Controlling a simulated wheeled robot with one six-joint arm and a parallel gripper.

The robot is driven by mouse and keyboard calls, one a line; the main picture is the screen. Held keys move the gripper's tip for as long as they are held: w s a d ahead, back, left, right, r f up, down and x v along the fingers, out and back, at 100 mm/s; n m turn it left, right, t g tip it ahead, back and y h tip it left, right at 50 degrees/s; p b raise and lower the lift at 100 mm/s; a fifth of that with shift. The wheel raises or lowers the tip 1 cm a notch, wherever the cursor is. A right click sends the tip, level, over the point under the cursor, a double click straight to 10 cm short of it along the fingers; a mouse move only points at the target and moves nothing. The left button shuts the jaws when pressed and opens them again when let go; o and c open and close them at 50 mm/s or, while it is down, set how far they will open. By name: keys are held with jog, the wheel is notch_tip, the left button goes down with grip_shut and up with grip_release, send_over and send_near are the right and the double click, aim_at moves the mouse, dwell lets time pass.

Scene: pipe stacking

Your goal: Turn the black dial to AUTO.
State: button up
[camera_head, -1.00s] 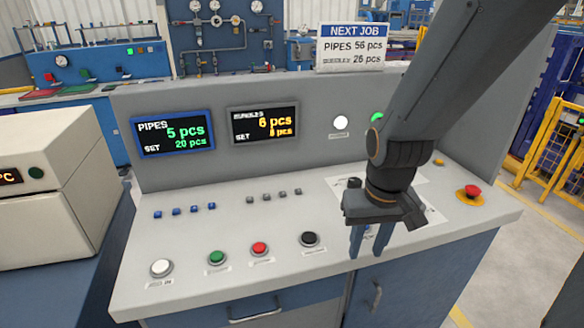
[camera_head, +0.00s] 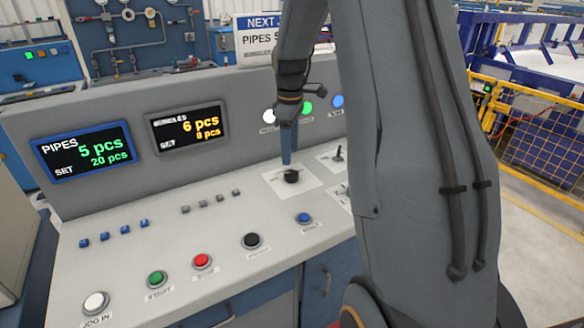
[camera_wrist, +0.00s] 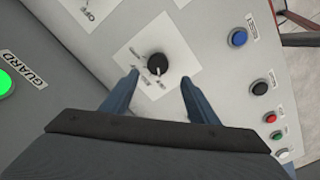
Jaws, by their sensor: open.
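The black dial (camera_head: 291,176) sits on a white label plate on the sloping grey console. In the wrist view the dial (camera_wrist: 157,64) shows a light pointer mark on its lower side, with small position words below it that are too small to read. My gripper (camera_head: 288,160) is above the dial in the head view. In the wrist view my gripper (camera_wrist: 157,75) is open, with one blue finger on each side of the dial and apart from it. I cannot tell how far above the panel the fingertips are.
A small lever switch (camera_head: 338,153) stands right of the dial. A blue button (camera_head: 304,218) and a black button (camera_head: 252,241) are in front of it. A lit green GUARD lamp (camera_wrist: 5,83) is on the upright panel.

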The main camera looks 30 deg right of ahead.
aim_at(291, 173)
jog(key=shift+w+d+f, duration=0.1)
jog(key=shift+d+f, duration=0.15)
jog(key=shift+f+p, duration=1.15)
jog(key=shift+f, duration=2.45)
jog(key=c, duration=1)
jog(key=shift+c, duration=0.2)
